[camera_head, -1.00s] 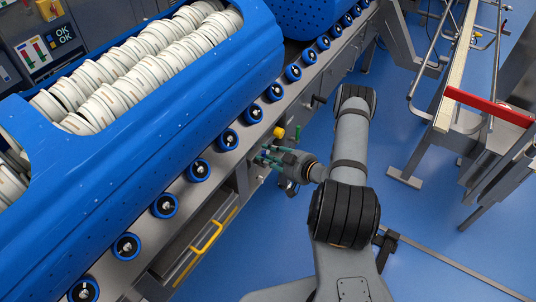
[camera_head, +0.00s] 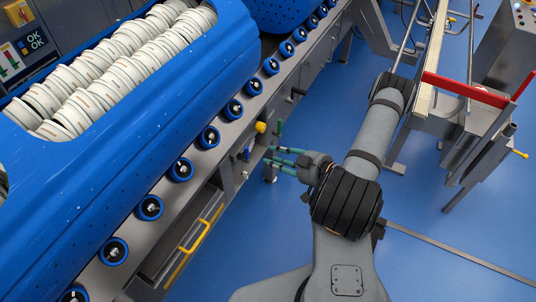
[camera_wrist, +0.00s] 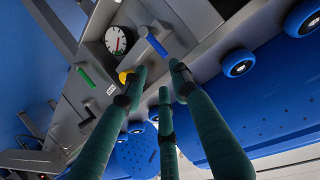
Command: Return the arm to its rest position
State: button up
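My gripper (camera_head: 272,157) is at the end of my folded arm, over the blue floor just beside the roller conveyor. Its green fingers point left toward the conveyor's side panel. In the wrist view, the fingers of my gripper (camera_wrist: 155,85) stand apart with nothing between them. They point at the panel, which carries a yellow knob (camera_wrist: 125,77), a blue handle (camera_wrist: 157,46), a green handle (camera_wrist: 85,76) and a round gauge (camera_wrist: 116,40). I cannot tell the exact gap from the fingertips to the panel.
The conveyor (camera_head: 205,165) with blue rollers runs diagonally on the left. A yellow handle (camera_head: 193,248) sticks out below. A metal frame with a red bar (camera_head: 465,90) stands right. Blue floor lies between.

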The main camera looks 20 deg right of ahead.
dwell(0.4)
jog(key=x, duration=1.1)
jog(key=shift+w+a, duration=0.25)
jog(key=shift+w, duration=0.05)
jog(key=shift+f, duration=0.15)
jog(key=shift+s, duration=0.1)
